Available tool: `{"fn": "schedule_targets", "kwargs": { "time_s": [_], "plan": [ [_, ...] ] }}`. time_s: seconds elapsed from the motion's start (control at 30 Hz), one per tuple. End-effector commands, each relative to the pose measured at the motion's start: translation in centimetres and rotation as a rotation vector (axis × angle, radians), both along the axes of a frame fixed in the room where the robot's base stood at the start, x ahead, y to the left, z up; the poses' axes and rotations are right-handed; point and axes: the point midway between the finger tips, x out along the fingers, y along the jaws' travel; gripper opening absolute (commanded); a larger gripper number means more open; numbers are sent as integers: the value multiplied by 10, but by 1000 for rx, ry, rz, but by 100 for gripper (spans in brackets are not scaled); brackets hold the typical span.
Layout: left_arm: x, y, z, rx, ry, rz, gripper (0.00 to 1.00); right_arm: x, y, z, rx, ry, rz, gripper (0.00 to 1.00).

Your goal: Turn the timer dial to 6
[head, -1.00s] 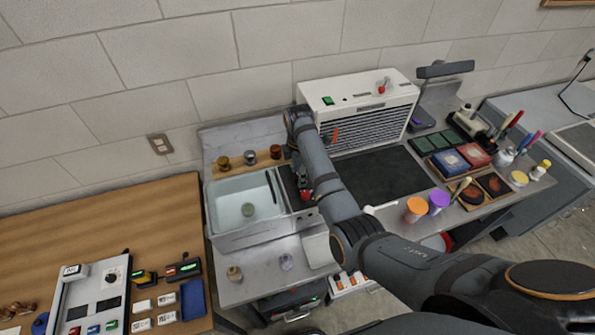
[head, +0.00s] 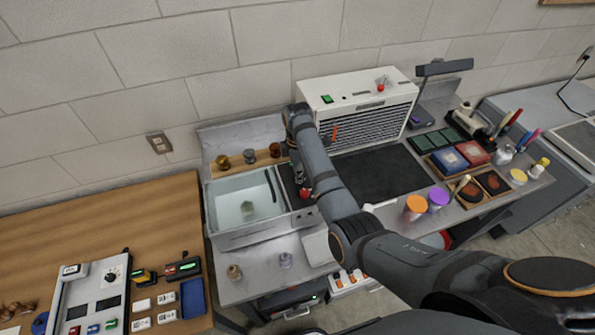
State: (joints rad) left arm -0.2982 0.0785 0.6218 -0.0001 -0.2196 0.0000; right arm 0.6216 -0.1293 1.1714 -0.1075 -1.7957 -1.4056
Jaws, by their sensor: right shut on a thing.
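My right gripper (head: 304,190) points down at the dark control panel (head: 288,186) along the right side of the water-filled basin (head: 226,200). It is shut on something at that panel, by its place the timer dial. The dial's face, pointer and numbers are hidden under the gripper and my arm, so its setting cannot be read. Small red parts show at the fingers. My left gripper is not in view.
A greenish piece (head: 248,207) lies in the basin. Small brown jars (head: 249,157) stand behind it. A white vented cabinet (head: 362,107) is behind my arm. Orange-lidded (head: 417,204) and purple-lidded jars (head: 438,196) stand right of my arm. A white console (head: 92,295) lies left.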

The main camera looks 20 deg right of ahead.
Motion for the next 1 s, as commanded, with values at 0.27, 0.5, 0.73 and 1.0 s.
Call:
{"fn": "schedule_targets", "kwargs": {
  "time_s": [0.27,0.5,0.73,1.0],
  "plan": [
    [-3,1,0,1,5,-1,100,0,0,0,-1,0,-245,0],
    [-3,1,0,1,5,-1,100,0,0,0,-1,0,-474,0],
    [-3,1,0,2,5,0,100,0,0,0,-1,0,-692,0],
    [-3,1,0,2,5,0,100,0,0,0,-1,0,-949,0]
  ]
}}
